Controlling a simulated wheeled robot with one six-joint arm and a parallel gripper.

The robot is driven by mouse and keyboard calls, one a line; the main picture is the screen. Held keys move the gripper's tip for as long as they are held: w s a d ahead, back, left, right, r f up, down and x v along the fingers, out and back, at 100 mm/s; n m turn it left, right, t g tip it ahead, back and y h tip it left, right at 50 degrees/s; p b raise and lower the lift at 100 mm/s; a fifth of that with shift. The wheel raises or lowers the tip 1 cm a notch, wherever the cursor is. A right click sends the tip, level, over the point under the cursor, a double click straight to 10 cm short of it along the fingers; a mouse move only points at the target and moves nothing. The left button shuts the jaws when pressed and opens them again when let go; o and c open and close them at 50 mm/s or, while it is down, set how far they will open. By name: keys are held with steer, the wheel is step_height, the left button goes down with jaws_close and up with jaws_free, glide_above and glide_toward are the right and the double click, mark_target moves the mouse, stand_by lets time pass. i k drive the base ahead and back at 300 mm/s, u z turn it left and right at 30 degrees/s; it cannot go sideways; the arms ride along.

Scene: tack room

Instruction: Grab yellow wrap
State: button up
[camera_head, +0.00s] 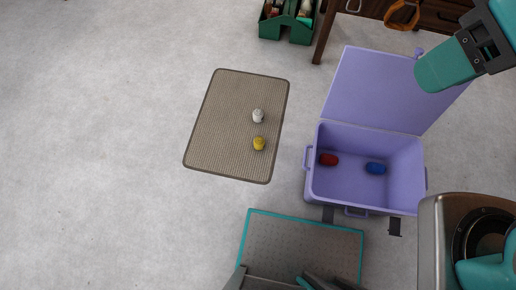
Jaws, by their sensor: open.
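The yellow wrap (259,143) is a small yellow roll standing on the brown woven mat (215,130), toward the mat's right side. A white roll (258,115) stands just beyond it, with a small gap between the two. Nothing touches the yellow wrap. A teal part of my arm shows at the upper right, but the jaws of my gripper cannot be made out in this view.
Right of the mat stands an open purple box (307,186), its lid raised at the back. A red roll (328,160) and a blue roll (375,168) lie inside. A green caddy (286,28) and wooden desk (372,10) stand behind. The floor left is clear.

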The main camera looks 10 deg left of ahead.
mark_target(259, 141)
steer(key=k, duration=0.75)
steer(key=u, duration=1.1)
steer(key=i, duration=0.6)
steer(key=z, duration=0.1)
steer(key=k, duration=0.65)
steer(key=u, duration=1)
steer(key=i, duration=1.45)
steer(key=z, duration=0.85)
steer(key=i, duration=0.65)
steer(key=z, duration=0.7)
